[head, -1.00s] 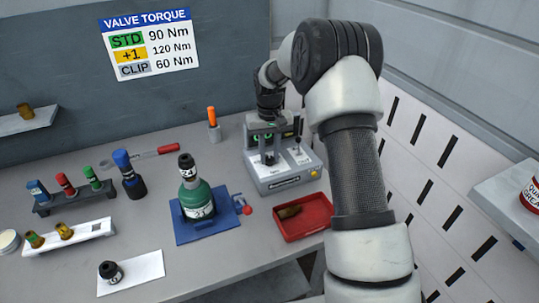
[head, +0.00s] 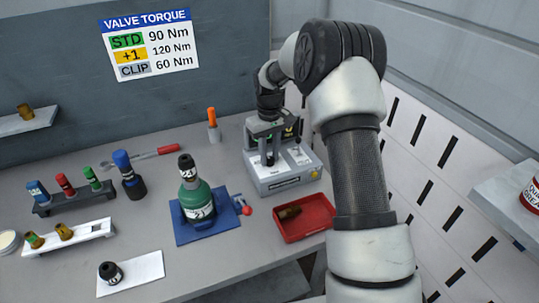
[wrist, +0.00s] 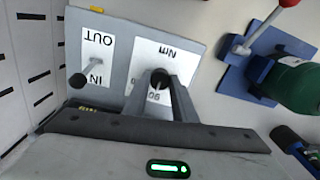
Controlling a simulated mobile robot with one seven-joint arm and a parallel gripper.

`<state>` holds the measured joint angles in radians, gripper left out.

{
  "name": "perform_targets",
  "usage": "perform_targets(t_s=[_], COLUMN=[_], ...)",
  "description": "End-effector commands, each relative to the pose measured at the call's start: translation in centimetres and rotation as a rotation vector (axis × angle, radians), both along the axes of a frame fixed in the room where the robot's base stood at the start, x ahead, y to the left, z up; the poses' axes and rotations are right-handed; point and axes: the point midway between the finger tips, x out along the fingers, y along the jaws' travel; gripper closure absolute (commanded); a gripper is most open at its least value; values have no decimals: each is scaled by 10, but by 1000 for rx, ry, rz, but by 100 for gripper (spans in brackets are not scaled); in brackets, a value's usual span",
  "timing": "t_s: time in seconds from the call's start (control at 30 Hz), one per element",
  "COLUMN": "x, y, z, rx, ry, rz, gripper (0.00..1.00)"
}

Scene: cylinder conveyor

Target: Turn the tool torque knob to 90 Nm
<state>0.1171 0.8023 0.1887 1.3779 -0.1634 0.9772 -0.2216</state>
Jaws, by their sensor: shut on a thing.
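The grey tool box (head: 288,182) stands at the back right of the bench, with a white dial plate marked Nm and a torque knob on top. In the wrist view the knob (wrist: 159,77) is dark and sits between my fingertips. My gripper (head: 269,158) points down over the box; in the wrist view my gripper (wrist: 161,84) is shut on the knob. The dial plate (wrist: 170,52) appears upside down there, with "90" partly visible by the fingers. Other marks and the knob's pointer are hidden, so I cannot tell its setting.
A sign (head: 150,45) reads STD 90, +1 120, CLIP 60 Nm. A lever (wrist: 77,80) stands by the IN/OUT label. A red tray (head: 304,228) is in front of the box, and a green cylinder (head: 197,199) on a blue base is to the left.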

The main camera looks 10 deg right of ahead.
Motion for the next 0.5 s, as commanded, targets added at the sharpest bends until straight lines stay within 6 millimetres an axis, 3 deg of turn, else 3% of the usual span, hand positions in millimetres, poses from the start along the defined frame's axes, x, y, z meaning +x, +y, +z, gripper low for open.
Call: perform_targets(t_s=[0.07, 0.1, 0.2, 0.5], x=[1, 1, 1, 1], y=[0, 0, 0, 0], z=[1, 1, 1, 1], rx=[0, 0, 0, 1], ry=[-4, -4, -3, -2], rz=[-1, -1, -1, -1], gripper=[98, 74, 57, 57])
